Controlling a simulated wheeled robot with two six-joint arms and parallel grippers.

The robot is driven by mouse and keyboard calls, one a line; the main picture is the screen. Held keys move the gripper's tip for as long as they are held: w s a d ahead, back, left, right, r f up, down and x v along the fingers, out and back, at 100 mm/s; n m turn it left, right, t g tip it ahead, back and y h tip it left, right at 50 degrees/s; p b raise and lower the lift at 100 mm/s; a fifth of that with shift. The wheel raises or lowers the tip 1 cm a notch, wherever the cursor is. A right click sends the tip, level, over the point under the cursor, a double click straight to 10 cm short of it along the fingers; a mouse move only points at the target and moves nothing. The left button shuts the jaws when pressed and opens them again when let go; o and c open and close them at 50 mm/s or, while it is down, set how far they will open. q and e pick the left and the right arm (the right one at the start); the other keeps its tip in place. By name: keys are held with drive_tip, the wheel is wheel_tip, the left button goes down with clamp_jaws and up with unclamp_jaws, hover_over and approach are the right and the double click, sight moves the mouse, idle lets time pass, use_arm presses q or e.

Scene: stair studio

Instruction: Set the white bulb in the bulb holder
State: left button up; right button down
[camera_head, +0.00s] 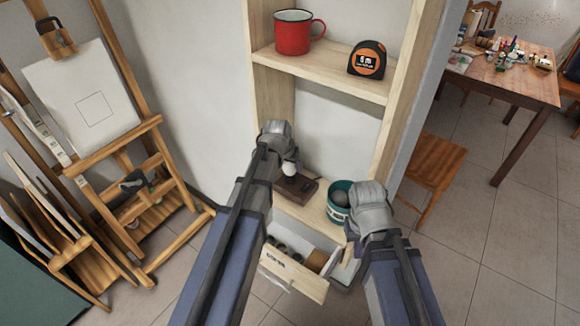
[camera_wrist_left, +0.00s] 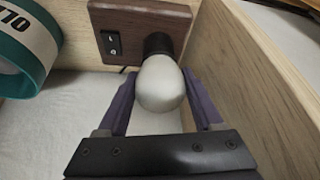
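The white bulb (camera_wrist_left: 162,82) sits between the two purple fingers of my left gripper (camera_wrist_left: 161,98), which close against its sides. It also shows in the head view (camera_head: 289,168), just below my left wrist. The bulb holder (camera_head: 303,189) is a dark wooden block on the lower shelf board. In the left wrist view the holder (camera_wrist_left: 142,18) shows a black switch and a black socket. The bulb's far end meets the socket; how deep it sits is hidden. My right gripper (camera_head: 372,208) is beside the teal tin, its fingers hidden.
An open drawer (camera_head: 296,276) with several items juts out below. A red mug (camera_head: 291,36) and a tape measure (camera_head: 367,60) are on the upper shelf. Wooden shelf sides (camera_wrist_left: 258,85) are close to my left gripper.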

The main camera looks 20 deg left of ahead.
use_arm(q)
drive_tip(key=shift+o, duration=0.9)
drive_tip(key=shift+r, duration=0.2)
drive_tip(key=d+p+v, duration=0.1)
drive_tip(key=p+v, duration=1.1)
drive_tip(key=s+d+m+g+y, duration=0.1)
drive_tip(key=s+d+g, duration=0.1)
drive_tip(key=s+d, duration=0.4)
drive_tip(key=s+d+f+m+g+y, duration=0.1)
drive_tip(key=s+d+g, duration=0.2)
drive_tip(key=s+d, duration=0.4)
drive_tip(key=s, duration=0.6)
drive_tip(key=shift+s+f, duration=0.2)
drive_tip(key=shift+f, duration=0.1)
drive_tip(key=shift+b, duration=0.3)
